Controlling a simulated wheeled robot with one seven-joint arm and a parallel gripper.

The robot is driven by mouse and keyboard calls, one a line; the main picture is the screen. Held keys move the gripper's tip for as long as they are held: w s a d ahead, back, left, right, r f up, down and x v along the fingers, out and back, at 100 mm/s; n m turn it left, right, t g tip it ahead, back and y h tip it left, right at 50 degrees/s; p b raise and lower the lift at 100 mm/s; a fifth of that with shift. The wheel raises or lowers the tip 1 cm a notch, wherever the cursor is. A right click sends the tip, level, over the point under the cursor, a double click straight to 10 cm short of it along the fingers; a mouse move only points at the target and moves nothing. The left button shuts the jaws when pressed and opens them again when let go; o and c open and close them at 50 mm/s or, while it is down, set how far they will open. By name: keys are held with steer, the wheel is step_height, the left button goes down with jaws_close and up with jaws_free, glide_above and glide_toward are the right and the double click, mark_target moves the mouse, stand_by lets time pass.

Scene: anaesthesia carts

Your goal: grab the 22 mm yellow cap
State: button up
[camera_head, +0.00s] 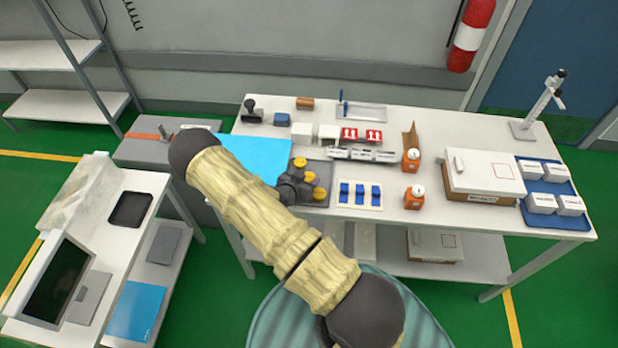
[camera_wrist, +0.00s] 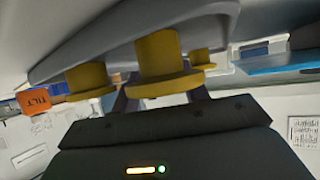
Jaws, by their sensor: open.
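Several yellow flanged caps stand on a grey tray (camera_head: 322,170) on the long white table. In the head view one cap (camera_head: 300,162) is at the back, one (camera_head: 309,177) in the middle and one (camera_head: 319,194) in front. My gripper (camera_head: 299,183) is low over the tray, beside them. The wrist view is upside down. There my gripper (camera_wrist: 160,97) is open, with a finger on either side of the middle cap (camera_wrist: 158,58). Another cap (camera_wrist: 88,79) is to the left and a smaller-looking one (camera_wrist: 202,59) behind right. No size marking is readable; contact cannot be told.
Blue clips on a white card (camera_head: 360,195) lie right of the tray. A blue sheet (camera_head: 255,155) lies to the left. A white box (camera_head: 485,170) and a blue tray (camera_head: 562,221) fill the table's right end.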

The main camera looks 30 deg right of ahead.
mark_target(307, 179)
steer(key=shift+c, duration=0.3)
steer(key=c, duration=0.6)
steer(key=shift+o, duration=0.2)
steer(key=shift+r, duration=0.15)
step_height(307, 179, up, 10)
steer(key=b, duration=0.2)
